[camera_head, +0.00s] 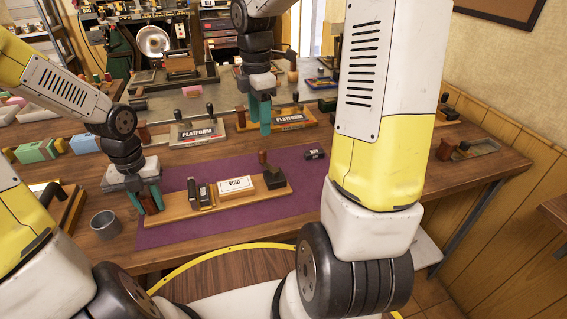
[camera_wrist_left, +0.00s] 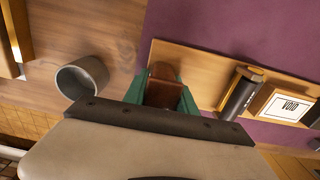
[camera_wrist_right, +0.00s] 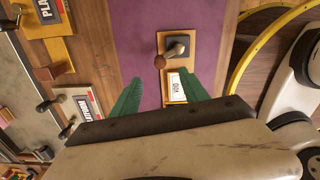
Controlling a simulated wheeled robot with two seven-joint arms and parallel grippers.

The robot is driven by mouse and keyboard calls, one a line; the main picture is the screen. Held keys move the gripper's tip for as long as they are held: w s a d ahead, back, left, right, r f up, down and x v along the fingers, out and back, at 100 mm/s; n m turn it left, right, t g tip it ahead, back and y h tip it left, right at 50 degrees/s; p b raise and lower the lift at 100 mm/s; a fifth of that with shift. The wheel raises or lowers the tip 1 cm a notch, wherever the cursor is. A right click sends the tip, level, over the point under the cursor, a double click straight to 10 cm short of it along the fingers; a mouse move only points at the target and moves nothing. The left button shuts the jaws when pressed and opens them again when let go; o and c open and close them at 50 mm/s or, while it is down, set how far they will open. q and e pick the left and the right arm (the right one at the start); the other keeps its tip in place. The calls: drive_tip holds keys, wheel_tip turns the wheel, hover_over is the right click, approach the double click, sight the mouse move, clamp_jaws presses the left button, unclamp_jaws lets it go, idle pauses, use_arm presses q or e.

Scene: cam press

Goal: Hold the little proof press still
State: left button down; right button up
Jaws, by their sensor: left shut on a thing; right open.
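The little proof press is a long wooden board (camera_head: 179,211) on a purple mat (camera_head: 165,237). It carries a white VOID plate (camera_head: 236,185), dark rollers beside the plate, and a dark block (camera_head: 274,177) with a brown knob (camera_head: 262,157) at its right end. My left gripper (camera_head: 147,200) is shut on the brown block at the board's left end; its green fingers flank this brown block (camera_wrist_left: 163,92) in the left wrist view. My right gripper (camera_head: 264,118) is open and empty, raised above and behind the press. In the right wrist view the VOID plate (camera_wrist_right: 177,87) shows between its fingers.
A grey cup (camera_head: 104,224) stands left of the mat. A small black block (camera_head: 314,154) lies at the mat's back right. PLATFORM presses (camera_head: 197,132) stand behind the mat. The mat's right part is clear.

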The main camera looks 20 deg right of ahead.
drive_tip(key=shift+r, duration=0.35)
wheel_tip(320, 180, up, 12)
idle(0.6)
use_arm(q)
drive_tip(key=c, duration=1.1)
unclamp_jaws()
drive_tip(key=shift+r, duration=0.1)
drive_tip(key=shift+r, duration=2.9)
